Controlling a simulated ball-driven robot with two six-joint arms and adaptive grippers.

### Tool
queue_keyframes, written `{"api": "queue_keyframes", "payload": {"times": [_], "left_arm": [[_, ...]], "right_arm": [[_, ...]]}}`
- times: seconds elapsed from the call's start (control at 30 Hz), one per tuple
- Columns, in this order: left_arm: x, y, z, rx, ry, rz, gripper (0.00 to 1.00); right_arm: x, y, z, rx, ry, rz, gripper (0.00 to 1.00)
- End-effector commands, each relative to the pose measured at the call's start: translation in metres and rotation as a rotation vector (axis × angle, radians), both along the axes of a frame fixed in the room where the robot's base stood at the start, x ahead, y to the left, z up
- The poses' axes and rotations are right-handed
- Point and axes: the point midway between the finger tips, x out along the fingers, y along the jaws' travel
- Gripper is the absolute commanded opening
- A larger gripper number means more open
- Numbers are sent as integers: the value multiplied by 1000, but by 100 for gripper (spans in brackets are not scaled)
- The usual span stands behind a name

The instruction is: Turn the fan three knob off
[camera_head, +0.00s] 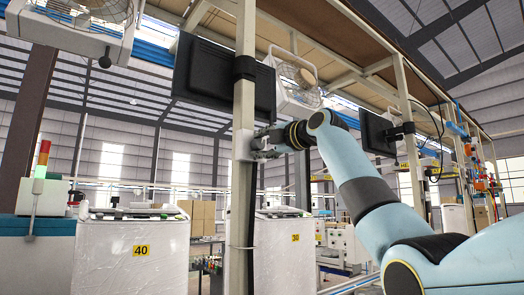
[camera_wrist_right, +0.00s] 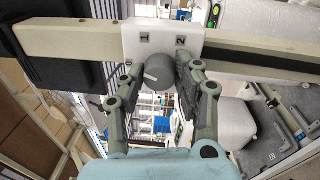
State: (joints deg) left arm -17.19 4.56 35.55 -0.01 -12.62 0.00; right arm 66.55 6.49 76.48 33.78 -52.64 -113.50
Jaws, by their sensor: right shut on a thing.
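A small white control box (camera_wrist_right: 160,32) is fixed on a pale post (camera_head: 245,200). A round grey knob (camera_wrist_right: 158,77) with a light pointer mark sticks out of the box. The pointer slants toward the upper left in the right wrist view. My right gripper (camera_head: 262,145) is at the box from the right side of the post. In the right wrist view its two fingers (camera_wrist_right: 160,80) are closed in on either side of the knob. In the head view the knob is hidden by the gripper. My left gripper is not in view.
A black monitor (camera_head: 222,75) hangs on the post above the box. A caged fan (camera_head: 297,82) is behind it, and another fan (camera_head: 100,8) is at the upper left. White machines (camera_head: 130,255) stand below. A second monitor (camera_head: 376,132) is at the right.

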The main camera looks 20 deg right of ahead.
Motion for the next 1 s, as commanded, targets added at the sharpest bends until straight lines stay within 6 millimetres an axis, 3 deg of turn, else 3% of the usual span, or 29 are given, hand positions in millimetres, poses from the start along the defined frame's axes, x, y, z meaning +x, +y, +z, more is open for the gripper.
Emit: {"api": "queue_keyframes", "payload": {"times": [0.5,1.0], "left_arm": [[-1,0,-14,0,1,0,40],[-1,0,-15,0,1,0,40]], "right_arm": [[1,0,-5,-306,-102,3,0],[1,0,-5,-359,-119,3,0]]}}
